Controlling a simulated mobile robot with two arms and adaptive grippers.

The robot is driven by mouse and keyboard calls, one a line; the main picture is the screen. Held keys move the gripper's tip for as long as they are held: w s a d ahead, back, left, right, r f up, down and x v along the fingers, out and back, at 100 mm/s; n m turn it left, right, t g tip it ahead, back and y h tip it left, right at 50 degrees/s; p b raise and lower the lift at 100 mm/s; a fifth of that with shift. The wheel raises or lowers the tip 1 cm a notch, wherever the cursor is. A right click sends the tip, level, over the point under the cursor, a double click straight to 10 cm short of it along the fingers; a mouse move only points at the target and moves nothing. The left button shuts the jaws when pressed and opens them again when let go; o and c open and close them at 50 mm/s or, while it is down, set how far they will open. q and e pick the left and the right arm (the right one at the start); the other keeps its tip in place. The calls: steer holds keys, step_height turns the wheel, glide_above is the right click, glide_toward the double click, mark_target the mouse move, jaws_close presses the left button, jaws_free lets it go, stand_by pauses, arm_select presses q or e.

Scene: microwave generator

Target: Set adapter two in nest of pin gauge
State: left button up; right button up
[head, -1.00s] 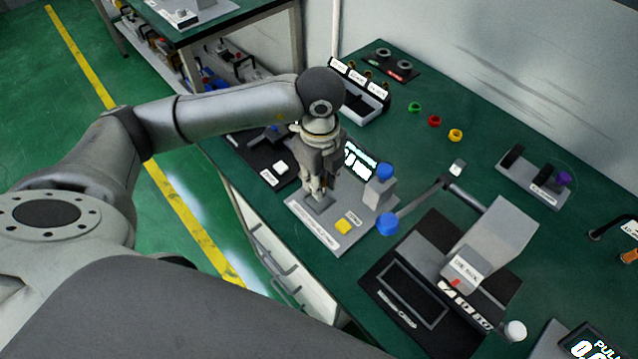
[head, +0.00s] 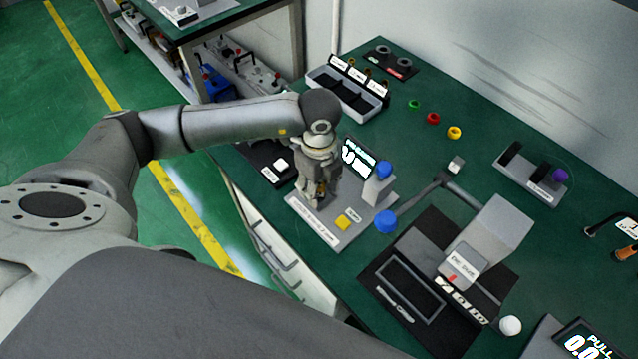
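The pin gauge (head: 318,222) is a light grey plate with a label, a yellow button (head: 343,222) and a grey post with a blue top (head: 384,169). My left gripper (head: 319,190) points down over its far left part. A small brass-coloured piece, seemingly an adapter (head: 321,187), shows between the fingertips, which look closed on it. Its number cannot be read. The fingers and wrist hide the nest, so I cannot tell whether the piece touches it. My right gripper is not in view.
A labelled rack with a tray (head: 345,98) holds brass pieces behind my wrist. A lit display (head: 357,156) stands behind the gauge. A blue-knobbed lever (head: 386,221) and press-like fixture (head: 490,240) are to the right. Green, red and yellow rings (head: 433,118) lie farther back.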

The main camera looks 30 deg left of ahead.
mark_target(320, 183)
arm_select(q)
steer(key=shift+r, duration=0.1)
steer(key=shift+r, duration=0.55)
step_height(320, 183, up, 11)
steer(key=b, duration=0.2)
stand_by(0.3)
